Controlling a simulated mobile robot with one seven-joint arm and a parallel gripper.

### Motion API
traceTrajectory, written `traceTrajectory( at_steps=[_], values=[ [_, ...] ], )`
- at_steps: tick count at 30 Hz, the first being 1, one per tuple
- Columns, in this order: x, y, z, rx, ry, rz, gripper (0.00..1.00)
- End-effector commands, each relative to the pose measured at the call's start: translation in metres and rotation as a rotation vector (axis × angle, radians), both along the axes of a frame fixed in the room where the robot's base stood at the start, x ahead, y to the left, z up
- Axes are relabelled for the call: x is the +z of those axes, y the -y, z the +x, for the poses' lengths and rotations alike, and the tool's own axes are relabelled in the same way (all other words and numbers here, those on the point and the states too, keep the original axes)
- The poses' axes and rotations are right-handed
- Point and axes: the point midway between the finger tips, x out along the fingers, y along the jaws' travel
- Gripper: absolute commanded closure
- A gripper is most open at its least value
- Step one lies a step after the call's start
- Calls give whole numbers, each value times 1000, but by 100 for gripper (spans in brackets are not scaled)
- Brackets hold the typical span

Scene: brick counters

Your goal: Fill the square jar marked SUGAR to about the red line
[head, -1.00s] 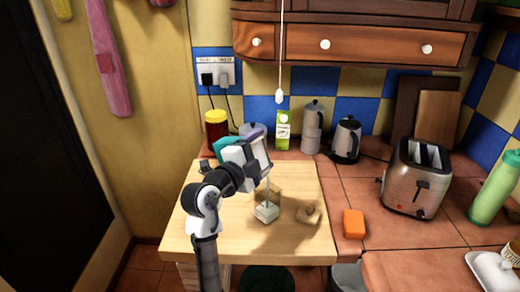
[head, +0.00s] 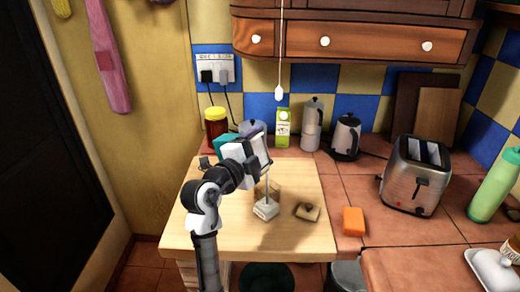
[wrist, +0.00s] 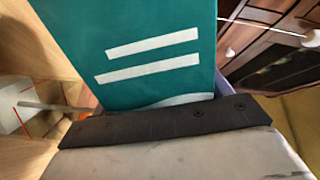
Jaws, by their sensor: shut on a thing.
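A teal pack with white stripes (wrist: 160,50) fills the upper wrist view; in the head view its teal side (head: 226,145) shows behind my gripper. My gripper (head: 252,155) is shut on it, above the wooden board. A thin pale stream (head: 267,188) drops from beside my gripper to the small clear square jar (head: 265,210), which has whitish contents. The wrist view shows the jar (wrist: 12,118) at the left edge with a red line and the pale stream (wrist: 45,107) reaching it. The fill level against the line and the SUGAR marking cannot be read.
A wooden lid-like piece (head: 308,212) lies right of the jar. An orange block (head: 353,221), a toaster (head: 412,178) and a green bottle (head: 494,186) stand further right. The board's front (head: 270,245) is clear.

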Motion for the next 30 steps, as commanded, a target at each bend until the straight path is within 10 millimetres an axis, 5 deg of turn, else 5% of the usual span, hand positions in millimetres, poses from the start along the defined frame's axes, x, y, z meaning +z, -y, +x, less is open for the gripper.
traceTrajectory(
  at_steps=[30],
  values=[
    [3,3,-2,1,41,58,69]
  ],
)
